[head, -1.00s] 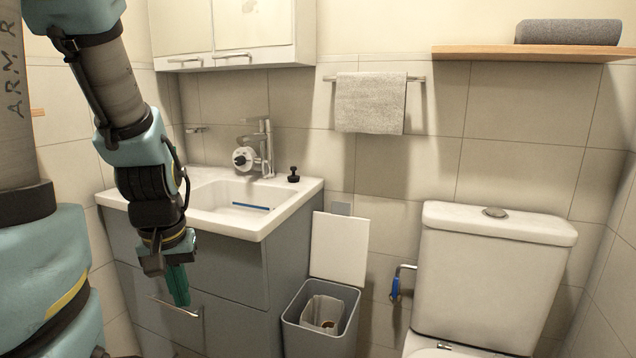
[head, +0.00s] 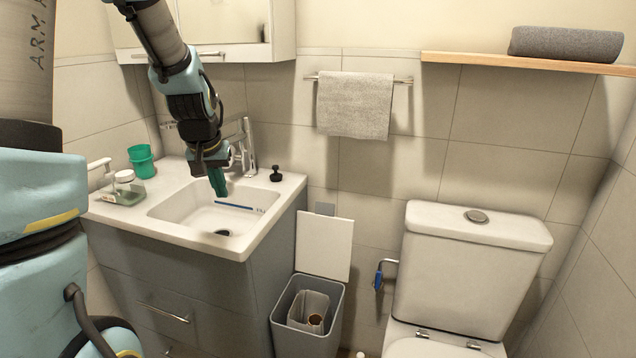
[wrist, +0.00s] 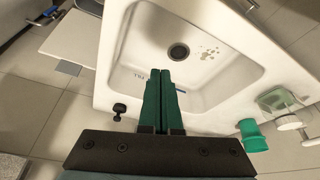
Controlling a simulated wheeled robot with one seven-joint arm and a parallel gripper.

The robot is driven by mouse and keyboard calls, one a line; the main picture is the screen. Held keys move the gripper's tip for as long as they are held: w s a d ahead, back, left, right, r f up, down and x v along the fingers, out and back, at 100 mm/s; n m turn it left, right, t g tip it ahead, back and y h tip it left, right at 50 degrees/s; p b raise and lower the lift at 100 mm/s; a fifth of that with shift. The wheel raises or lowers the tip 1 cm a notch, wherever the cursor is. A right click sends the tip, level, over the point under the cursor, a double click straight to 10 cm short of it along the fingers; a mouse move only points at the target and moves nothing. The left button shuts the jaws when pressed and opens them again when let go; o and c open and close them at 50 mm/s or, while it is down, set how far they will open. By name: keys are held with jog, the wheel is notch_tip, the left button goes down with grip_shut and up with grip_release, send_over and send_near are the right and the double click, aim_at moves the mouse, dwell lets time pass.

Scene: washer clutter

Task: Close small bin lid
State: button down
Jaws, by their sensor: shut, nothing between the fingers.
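The small bin (head: 308,318) is a grey square bin on the floor between the sink cabinet and the toilet, with a pale liner and something brown inside. Its white lid (head: 324,248) stands open, upright at the back against the wall. The lid also shows at the upper left of the wrist view (wrist: 72,38). My gripper (head: 218,184) has green fingers and is above the sink basin, up and to the left of the bin. In the wrist view its fingers (wrist: 160,98) are together and empty, over the basin's edge.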

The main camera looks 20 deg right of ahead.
jog(key=w+d+f+m, duration=0.1)
jog(key=w+d, duration=0.1)
jog(key=d, duration=0.7)
jog(key=w+d+f+m+h, duration=0.1)
jog(key=d, duration=0.8)
jog(key=w+d+f+m+h, duration=0.1)
jog(key=w+d+f+m, duration=0.1)
jog(key=d, duration=0.7)
jog(key=shift+w+d+t, duration=0.15)
jog(key=shift+w+t, duration=0.15)
jog(key=shift+w, duration=0.05)
jog(key=shift+w+d+f, duration=0.1)
jog(key=shift+f, duration=0.1)
jog(key=p+x, duration=0.3)
jog(key=x, duration=0.6)
jog(key=s+a, duration=0.1)
jog(key=s+a+p, duration=0.1)
jog(key=s, duration=0.1)
jog(key=shift+a+r, duration=0.3)
jog(key=shift+r, duration=0.1)
